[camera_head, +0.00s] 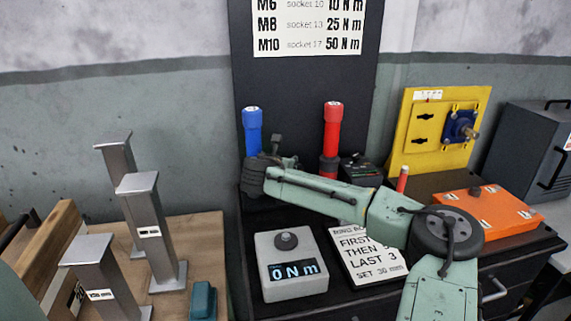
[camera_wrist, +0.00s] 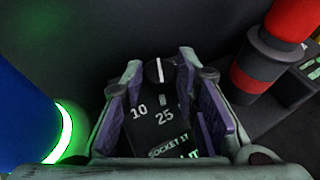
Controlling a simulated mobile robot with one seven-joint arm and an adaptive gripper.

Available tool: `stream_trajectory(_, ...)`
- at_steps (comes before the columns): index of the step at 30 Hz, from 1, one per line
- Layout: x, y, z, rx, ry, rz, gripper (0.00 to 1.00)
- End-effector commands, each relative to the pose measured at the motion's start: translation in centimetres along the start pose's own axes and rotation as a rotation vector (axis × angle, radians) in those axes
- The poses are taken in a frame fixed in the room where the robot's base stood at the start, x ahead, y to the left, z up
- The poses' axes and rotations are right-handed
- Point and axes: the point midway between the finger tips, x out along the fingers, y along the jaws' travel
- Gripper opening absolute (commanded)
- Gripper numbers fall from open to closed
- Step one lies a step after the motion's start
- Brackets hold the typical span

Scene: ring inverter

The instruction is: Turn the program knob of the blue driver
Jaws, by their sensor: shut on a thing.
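The blue driver (camera_head: 252,131) stands upright at the back of the dark bench, its lower part hidden behind my gripper (camera_head: 262,168). In the wrist view the blue driver (camera_wrist: 25,115) fills the left side, with a glowing green ring at its end. The black program knob (camera_wrist: 153,71) with a white pointer line sits between the fingertips of my gripper (camera_wrist: 159,70), which is shut on it. Below the knob, a dark panel (camera_wrist: 160,125) shows white marks "10", "25" and "SOCKET 17", partly covered by the fingers.
A red driver (camera_head: 332,129) stands to the right, also close by in the wrist view (camera_wrist: 262,62). A grey torque meter (camera_head: 291,284) reads "0 N m". A sign (camera_head: 360,255), an orange box (camera_head: 489,211) and a yellow fixture (camera_head: 420,150) are nearby. Metal posts (camera_head: 151,222) stand left.

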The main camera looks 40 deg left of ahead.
Motion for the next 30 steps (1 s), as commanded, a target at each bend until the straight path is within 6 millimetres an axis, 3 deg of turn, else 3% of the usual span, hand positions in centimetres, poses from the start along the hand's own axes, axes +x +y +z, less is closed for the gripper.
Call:
stream_trajectory(3, 0.0, 0.0, 0.0, 0.000, 0.000, 0.000, 0.00)
stream_trajectory(14, 0.0, -0.3, 0.1, -0.025, 0.001, 0.064, 0.00)
stream_trajectory(30, 0.3, -1.2, 0.3, -0.181, -0.003, 0.434, 0.00)
